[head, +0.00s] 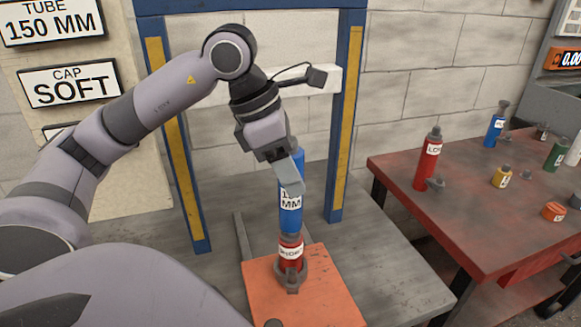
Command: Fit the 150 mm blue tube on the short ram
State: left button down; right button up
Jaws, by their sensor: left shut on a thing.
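The blue tube (291,219) stands upright in the frame, with a white label that reads partly "MM". My left gripper (292,178) is shut on its upper part, and one grey finger covers some of the label. The short red ram (291,253) with a white label stands right below the tube on an orange plate (325,290). The tube's lower end meets the ram's top in the picture; I cannot tell how far it is seated. My right gripper is not in view.
A blue press frame (349,110) with yellow strips stands around the work. On the right, a red table (470,215) holds a tall red ram (428,160), another blue tube (494,130), a yellow piece (502,177) and other small parts. Signs read "TUBE 150 MM" (50,22) and "CAP SOFT" (70,84).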

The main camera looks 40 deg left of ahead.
pick_arm(q)
jog(key=shift+f+b, duration=0.75)
jog(key=shift+f, duration=0.05)
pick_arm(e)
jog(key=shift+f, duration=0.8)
pick_arm(q)
jog(key=shift+c, duration=2.2)
grip_release()
jog(key=shift+s+a+r, duration=0.1)
jog(key=shift+a+r, duration=0.05)
jog(key=shift+r, duration=0.4)
jog(key=p+v, duration=0.1)
jog(key=v, duration=0.5)
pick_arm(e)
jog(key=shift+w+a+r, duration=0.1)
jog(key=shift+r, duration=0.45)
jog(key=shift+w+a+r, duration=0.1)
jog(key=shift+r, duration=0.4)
